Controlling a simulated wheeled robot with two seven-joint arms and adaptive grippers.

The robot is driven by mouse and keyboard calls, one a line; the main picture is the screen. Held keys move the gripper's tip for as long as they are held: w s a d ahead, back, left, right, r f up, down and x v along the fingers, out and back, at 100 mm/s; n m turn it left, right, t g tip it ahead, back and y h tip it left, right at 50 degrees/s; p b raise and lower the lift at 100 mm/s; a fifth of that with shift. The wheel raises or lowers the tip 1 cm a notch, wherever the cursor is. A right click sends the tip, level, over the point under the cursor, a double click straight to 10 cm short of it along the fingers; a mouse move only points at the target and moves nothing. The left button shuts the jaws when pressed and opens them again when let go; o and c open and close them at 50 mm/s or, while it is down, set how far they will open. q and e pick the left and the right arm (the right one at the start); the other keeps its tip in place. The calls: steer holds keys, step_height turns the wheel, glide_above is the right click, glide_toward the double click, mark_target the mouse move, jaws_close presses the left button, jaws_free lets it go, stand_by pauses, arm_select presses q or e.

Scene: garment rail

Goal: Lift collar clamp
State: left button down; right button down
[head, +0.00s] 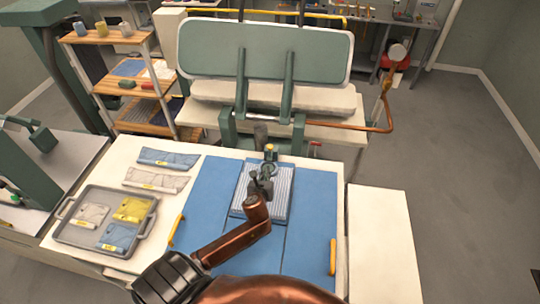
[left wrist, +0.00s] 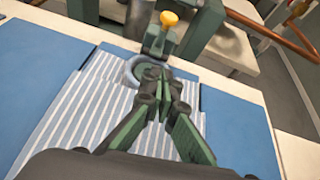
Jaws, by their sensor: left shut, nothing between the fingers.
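The collar clamp shows as a dark green block with a yellow knob (head: 269,148) at the back edge of the blue board. In the left wrist view its yellow knob (left wrist: 169,18) stands above the green block. A striped shirt (head: 247,208) lies flat in front of it, with a grey-blue ring-shaped collar (left wrist: 131,66) at its back end. My left gripper (head: 263,178) is over the collar, just in front of the clamp. In the left wrist view its fingertips (left wrist: 158,82) are together and empty, covering part of the collar. I cannot tell whether they touch it. My right gripper is out of view.
A blue board (head: 210,190) with yellow handles covers the table middle. A grey tray (head: 65,235) of folded garments stands at left, with two folded garments behind it. A padded press (head: 265,50) rises behind the table. A bare white surface (head: 382,230) lies at right.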

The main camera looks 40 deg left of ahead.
mark_target(270, 152)
arm_select(q)
steer(key=x, duration=0.9)
steer(key=shift+w+a+f, duration=0.15)
steer(key=shift+w+a, duration=0.05)
steer(key=shift+w+a+r, duration=0.2)
steer(key=shift+w+r, duration=0.1)
steer(key=shift+r, duration=0.25)
steer(key=shift+w+a+r, duration=0.25)
steer(key=shift+r, duration=0.35)
steer(key=shift+w+a+r+p, duration=0.2)
steer(key=shift+w+r+p, duration=0.05)
steer(key=shift+r+p, duration=0.2)
steer(key=shift+w+a, duration=0.1)
steer(key=shift+r, duration=0.1)
